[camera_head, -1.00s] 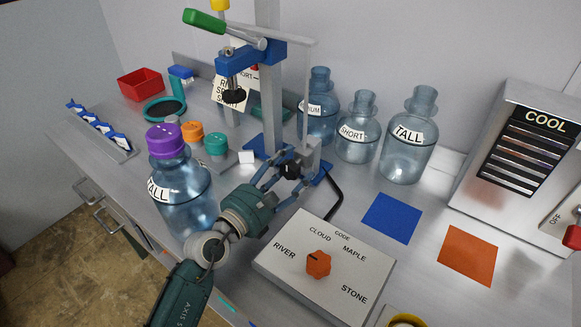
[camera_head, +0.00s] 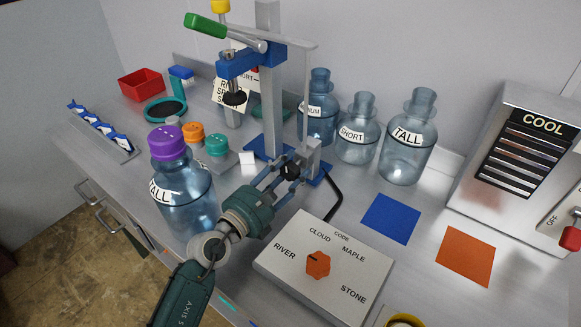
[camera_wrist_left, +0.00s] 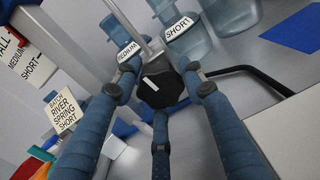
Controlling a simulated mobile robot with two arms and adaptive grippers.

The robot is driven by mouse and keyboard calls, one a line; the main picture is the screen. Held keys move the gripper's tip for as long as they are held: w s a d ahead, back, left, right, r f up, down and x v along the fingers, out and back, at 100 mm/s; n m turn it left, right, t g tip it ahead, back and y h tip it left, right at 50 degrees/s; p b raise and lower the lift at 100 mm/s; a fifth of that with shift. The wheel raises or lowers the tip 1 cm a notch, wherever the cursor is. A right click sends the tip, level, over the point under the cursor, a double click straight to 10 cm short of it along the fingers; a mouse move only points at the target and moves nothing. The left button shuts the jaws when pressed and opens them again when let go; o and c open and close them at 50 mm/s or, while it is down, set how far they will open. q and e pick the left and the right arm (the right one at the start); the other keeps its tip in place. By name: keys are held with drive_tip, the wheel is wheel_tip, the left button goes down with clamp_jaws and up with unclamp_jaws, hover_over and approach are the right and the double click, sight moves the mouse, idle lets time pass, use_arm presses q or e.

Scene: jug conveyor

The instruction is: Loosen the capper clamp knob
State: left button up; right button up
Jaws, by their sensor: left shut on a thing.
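The capper (camera_head: 268,110) stands on a blue base, with a grey column, a blue head and a green-handled lever. Its black clamp knob (camera_wrist_left: 161,84) sits low on a grey block at the front. My left gripper (camera_head: 285,172) is shut on the knob, with its fingers around it. In the left wrist view the fingers (camera_wrist_left: 160,95) surround the knob, whose dark face carries a white mark. In the head view the fingers partly hide the knob. My right gripper is not in view.
A purple-capped TALL jug (camera_head: 184,195) stands close beside my left forearm. A dial box (camera_head: 325,265) lies just in front. MEDIUM (camera_head: 319,105), SHORT (camera_head: 357,130) and TALL (camera_head: 407,145) jugs stand behind right. Blue (camera_head: 391,219) and orange (camera_head: 466,256) mats lie clear.

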use_arm(q)
drive_tip(key=shift+r+n+p, duration=0.2)
drive_tip(key=shift+n+p, duration=0.9)
drive_tip(key=shift+n, duration=0.1)
drive_tip(key=n+p, duration=0.2)
drive_tip(key=shift+n, duration=0.4)
drive_tip(key=n+p, duration=0.3)
drive_tip(key=n, duration=0.2)
drive_tip(key=shift+f, duration=0.1)
drive_tip(key=n+p, duration=0.2)
drive_tip(key=n, duration=0.4)
drive_tip(key=shift+n+p, duration=0.3)
drive_tip(key=shift+p, duration=0.1)
drive_tip(key=n+p, duration=0.1)
drive_tip(key=n, duration=0.3)
drive_tip(key=shift+f+n, duration=0.1)
drive_tip(key=shift+n, duration=0.2)
drive_tip(key=shift+n+p, duration=0.4)
drive_tip(key=shift+n, duration=0.3)
